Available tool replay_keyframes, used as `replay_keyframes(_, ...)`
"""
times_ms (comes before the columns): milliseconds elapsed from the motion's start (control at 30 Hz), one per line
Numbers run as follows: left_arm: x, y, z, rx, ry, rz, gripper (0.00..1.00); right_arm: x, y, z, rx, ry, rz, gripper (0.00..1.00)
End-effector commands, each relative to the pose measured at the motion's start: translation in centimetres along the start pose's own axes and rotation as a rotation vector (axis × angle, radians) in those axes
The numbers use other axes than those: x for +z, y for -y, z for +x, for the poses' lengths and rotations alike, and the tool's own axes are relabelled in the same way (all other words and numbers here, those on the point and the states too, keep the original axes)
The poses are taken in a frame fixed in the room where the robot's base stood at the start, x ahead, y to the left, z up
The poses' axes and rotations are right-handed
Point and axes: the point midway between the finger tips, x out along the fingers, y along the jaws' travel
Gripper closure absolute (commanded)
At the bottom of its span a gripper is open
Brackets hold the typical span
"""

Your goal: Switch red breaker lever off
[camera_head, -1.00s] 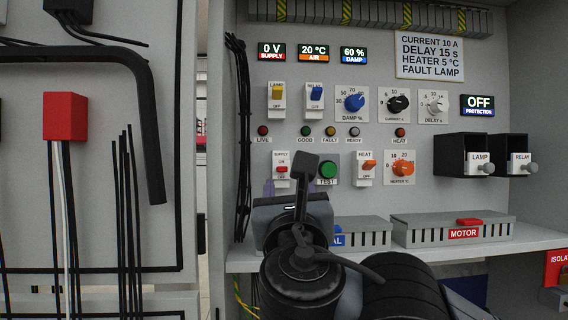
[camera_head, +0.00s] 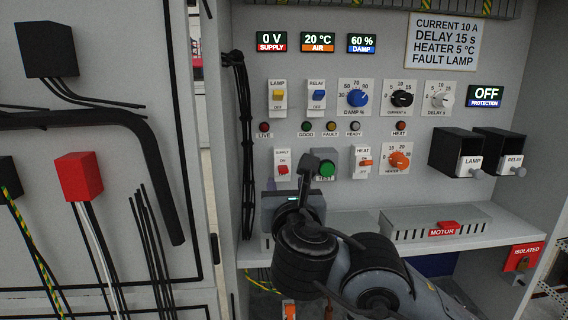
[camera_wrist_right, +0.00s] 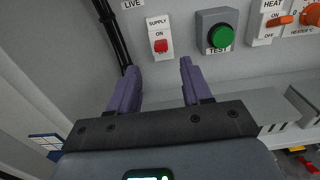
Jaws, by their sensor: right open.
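A small red lever (camera_head: 283,169) sits on the white SUPPLY switch plate, left of the green TEST button. It also shows in the right wrist view (camera_wrist_right: 161,46), low on its plate, with the word ON above it. My left gripper is not in view.
The green TEST button (camera_head: 327,169) on a raised grey box is close at the right. Black cables (camera_head: 243,140) run down at the left. The shelf (camera_head: 495,240) lies below, and two drawer-like boxes, LAMP (camera_head: 470,165) and RELAY (camera_head: 514,163), stick out at the right.

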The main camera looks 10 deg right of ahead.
Motion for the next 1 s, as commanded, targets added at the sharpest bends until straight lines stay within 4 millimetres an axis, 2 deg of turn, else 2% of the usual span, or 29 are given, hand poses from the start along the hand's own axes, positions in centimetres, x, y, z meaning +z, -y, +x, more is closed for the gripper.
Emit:
replay_keyframes(300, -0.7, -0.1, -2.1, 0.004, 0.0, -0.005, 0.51, 0.4, 0.1, 5.2, -0.004, 0.0, -0.001, 0.51)
replay_keyframes(500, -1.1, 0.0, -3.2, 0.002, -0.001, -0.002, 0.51, 0.3, 0.1, 7.6, -0.002, 0.0, 0.0, 0.51)
replay_keyframes(700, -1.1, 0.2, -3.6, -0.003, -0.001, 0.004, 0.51, 0.2, 0.1, 8.8, -0.001, 0.003, 0.0, 0.51)
replay_keyframes(1000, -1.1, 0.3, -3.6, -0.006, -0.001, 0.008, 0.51, 0.1, 0.1, 8.9, -0.002, 0.003, -0.001, 0.51)
